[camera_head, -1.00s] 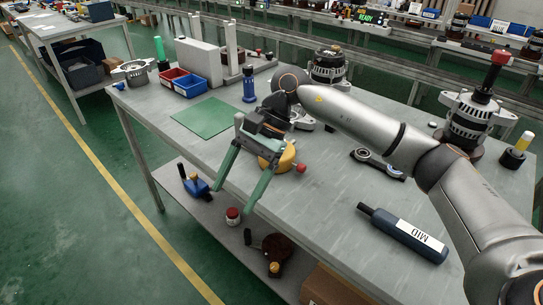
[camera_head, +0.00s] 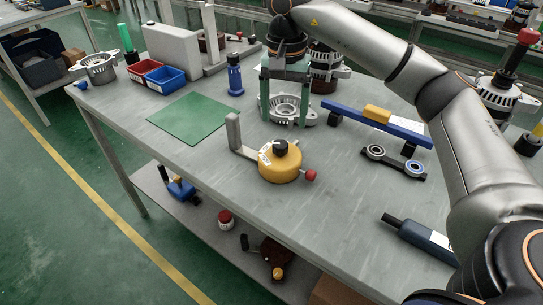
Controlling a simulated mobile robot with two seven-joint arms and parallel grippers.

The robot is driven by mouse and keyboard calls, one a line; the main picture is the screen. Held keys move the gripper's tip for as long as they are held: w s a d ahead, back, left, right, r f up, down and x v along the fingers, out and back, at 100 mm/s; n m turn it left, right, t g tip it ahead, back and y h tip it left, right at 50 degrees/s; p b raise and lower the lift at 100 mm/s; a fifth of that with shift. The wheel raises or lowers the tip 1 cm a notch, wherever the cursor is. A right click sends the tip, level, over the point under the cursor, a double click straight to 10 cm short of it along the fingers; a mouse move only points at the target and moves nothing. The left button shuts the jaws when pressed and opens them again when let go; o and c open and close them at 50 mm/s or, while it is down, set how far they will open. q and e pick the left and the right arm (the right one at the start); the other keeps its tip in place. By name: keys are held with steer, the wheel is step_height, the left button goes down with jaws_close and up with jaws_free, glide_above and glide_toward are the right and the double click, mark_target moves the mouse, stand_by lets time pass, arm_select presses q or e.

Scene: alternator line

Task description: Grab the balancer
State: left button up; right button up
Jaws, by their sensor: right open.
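A yellow round unit (camera_head: 279,166) with a black knob on top, a grey L-shaped bracket at its left and a red ball knob at its right sits on the grey workbench; it looks like the balancer, though I cannot be sure. My right gripper (camera_head: 284,118) is open, its two green fingers pointing down, farther back on the bench than the yellow unit and apart from it. The fingers show in front of a silver alternator housing (camera_head: 286,107); I cannot tell whether they touch it. My left gripper is not in view.
A blue bar with a yellow block (camera_head: 377,114) and a black link with two rings (camera_head: 392,160) lie to the right. A blue-and-black tool (camera_head: 418,236) is nearer the front edge. A green mat (camera_head: 192,117) and red (camera_head: 147,71) and blue bins (camera_head: 165,79) are left.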

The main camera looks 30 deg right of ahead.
mark_target(280, 142)
step_height(280, 142, down, 3)
steer(key=shift+f, duration=0.1)
steer(key=shift+w+f, duration=0.25)
steer(key=shift+f, duration=1.05)
steer(key=shift+w+f, duration=0.2)
steer(key=shift+f, duration=1.1)
jaws_close()
steer(key=shift+r, duration=0.15)
